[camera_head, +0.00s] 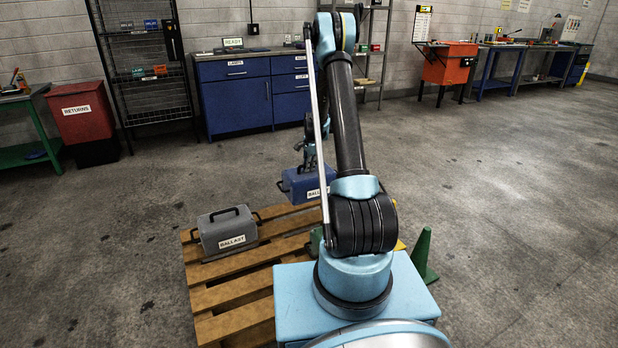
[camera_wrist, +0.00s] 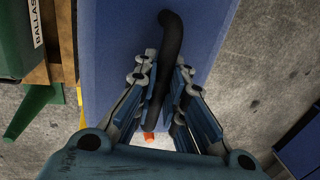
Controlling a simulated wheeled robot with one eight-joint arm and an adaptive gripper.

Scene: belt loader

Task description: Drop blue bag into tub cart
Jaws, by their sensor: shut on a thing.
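The blue bag (camera_head: 300,185) is a box-like block with a BALLAST label, held up over the far edge of the pallet. My gripper (camera_head: 312,158) is above it, partly hidden behind my arm. In the wrist view my gripper (camera_wrist: 164,75) is shut around the bag's dark curved handle (camera_wrist: 171,40), with the blue top (camera_wrist: 110,60) beneath. I cannot pick out a tub cart with certainty in either view.
A grey ballast bag (camera_head: 228,230) lies on the wooden pallet (camera_head: 220,297). A green cone (camera_head: 423,254) stands at right. A red RETURNS bin (camera_head: 82,112), blue cabinets (camera_head: 235,97) and an orange cabinet (camera_head: 447,65) line the wall. The floor at right is open.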

